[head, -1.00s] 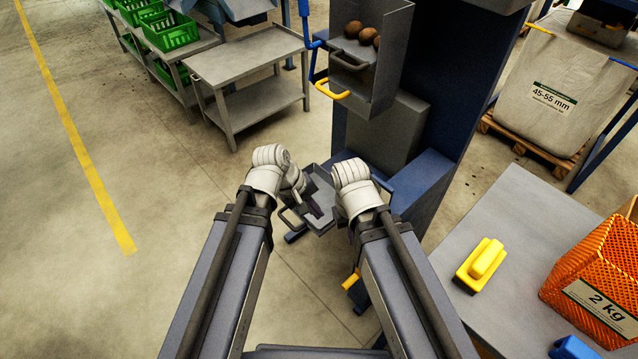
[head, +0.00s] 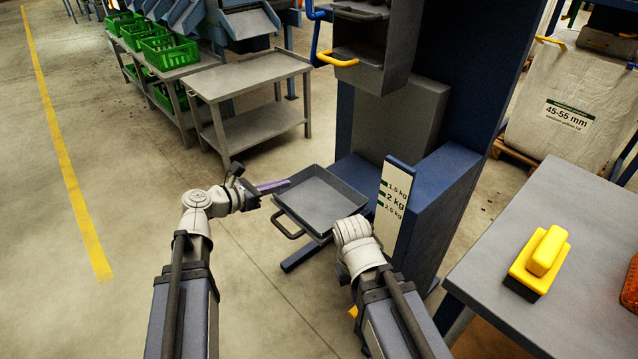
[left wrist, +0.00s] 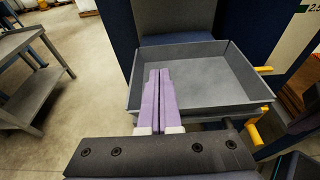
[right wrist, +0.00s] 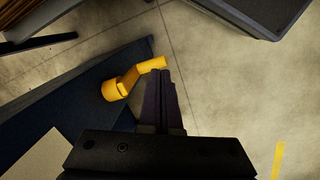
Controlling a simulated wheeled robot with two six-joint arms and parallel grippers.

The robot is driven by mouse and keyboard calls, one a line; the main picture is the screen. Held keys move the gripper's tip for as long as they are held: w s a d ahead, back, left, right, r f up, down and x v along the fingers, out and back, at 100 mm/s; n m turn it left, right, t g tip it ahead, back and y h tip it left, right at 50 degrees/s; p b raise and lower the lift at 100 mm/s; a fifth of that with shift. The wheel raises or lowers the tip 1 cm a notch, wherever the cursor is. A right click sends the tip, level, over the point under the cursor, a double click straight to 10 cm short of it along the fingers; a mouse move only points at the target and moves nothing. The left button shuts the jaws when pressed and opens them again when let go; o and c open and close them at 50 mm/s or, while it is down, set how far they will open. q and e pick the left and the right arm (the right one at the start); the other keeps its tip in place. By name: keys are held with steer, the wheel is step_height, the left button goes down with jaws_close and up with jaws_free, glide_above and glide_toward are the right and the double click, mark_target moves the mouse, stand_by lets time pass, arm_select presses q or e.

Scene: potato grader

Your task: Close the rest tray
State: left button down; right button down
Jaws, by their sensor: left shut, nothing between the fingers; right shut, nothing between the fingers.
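The rest tray (head: 318,203) is a shallow, empty grey tray with a dark front handle (head: 287,228); it sticks out from the blue machine in the head view. It also fills the middle of the left wrist view (left wrist: 205,76). My left gripper (head: 284,185) is shut and empty, its purple fingers at the tray's left edge; I cannot tell whether they touch it. They show side by side in the left wrist view (left wrist: 159,74). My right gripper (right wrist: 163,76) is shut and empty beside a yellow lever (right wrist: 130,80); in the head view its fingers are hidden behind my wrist.
A white weight scale plate (head: 392,205) stands right of the tray on the blue machine (head: 440,200). Above is a grey hopper with a yellow handle (head: 338,60). A grey table with a yellow tool (head: 540,262) stands at right. A grey trolley (head: 250,75) stands behind left; floor is free at left.

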mark_target(369, 146)
arm_select(q)
steer(key=b+x, duration=0.3)
steer(key=x, duration=1.1)
steer(key=shift+b, duration=0.4)
steer(key=shift+r, duration=0.1)
steer(key=w+d, duration=1.2)
steer(key=shift+w+d, duration=0.1)
steer(key=shift+w, duration=0.05)
steer(key=shift+w+d, duration=0.1)
steer(key=shift+w+r, duration=0.1)
